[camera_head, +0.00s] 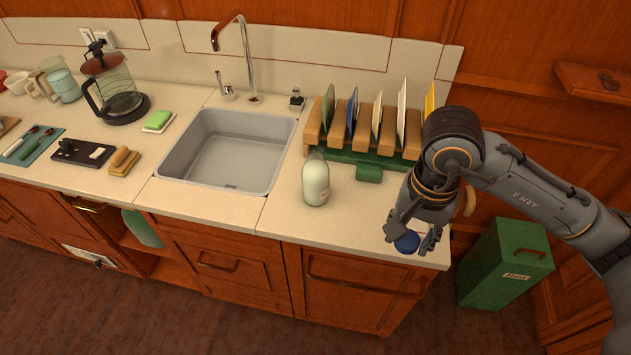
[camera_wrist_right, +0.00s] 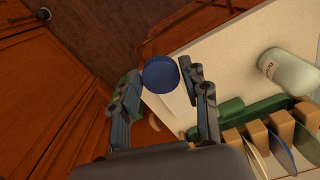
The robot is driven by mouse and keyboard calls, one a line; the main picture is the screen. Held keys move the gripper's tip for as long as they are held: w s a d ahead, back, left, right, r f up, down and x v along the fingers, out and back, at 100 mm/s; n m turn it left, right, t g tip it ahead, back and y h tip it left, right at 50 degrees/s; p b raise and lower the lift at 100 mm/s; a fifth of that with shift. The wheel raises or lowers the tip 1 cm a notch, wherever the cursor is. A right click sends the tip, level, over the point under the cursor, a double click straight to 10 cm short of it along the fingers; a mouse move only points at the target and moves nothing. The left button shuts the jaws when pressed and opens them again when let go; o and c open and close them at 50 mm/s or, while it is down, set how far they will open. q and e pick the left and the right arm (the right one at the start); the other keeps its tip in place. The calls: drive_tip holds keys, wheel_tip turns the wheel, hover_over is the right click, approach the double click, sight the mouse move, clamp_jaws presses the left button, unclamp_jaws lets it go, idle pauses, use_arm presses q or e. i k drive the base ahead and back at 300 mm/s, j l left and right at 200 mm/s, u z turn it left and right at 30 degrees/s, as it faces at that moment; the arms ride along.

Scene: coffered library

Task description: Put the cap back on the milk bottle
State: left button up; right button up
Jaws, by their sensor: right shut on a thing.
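The milk bottle (camera_head: 316,183) stands upright on the counter right of the sink, in front of the plate rack. It is pale and rounded, and part of it with its label shows at the right of the right wrist view (camera_wrist_right: 290,74). My right gripper (camera_head: 413,238) is at the counter's front right corner, to the right of the bottle and apart from it. It is shut on a round blue cap (camera_head: 407,243). In the right wrist view the cap (camera_wrist_right: 160,74) sits between the fingertips. My left gripper is in neither view.
A wooden rack (camera_head: 333,136) with several plates stands behind the bottle, with a green block (camera_head: 369,173) in front of it. The sink (camera_head: 225,152) lies left. A green bin (camera_head: 505,263) stands beyond the counter's right end. Counter between bottle and gripper is mostly clear.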

sight(314, 171)
drive_tip(key=l+u, duration=0.25)
drive_tip(key=l, duration=0.15)
drive_tip(key=k+l+u, duration=0.1)
drive_tip(key=l+u, duration=0.15)
drive_tip(key=k+l+u, duration=0.2)
drive_tip(key=l, duration=0.3)
drive_tip(key=l+u, duration=0.25)
drive_tip(key=k+l, duration=0.05)
drive_tip(key=l, duration=0.05)
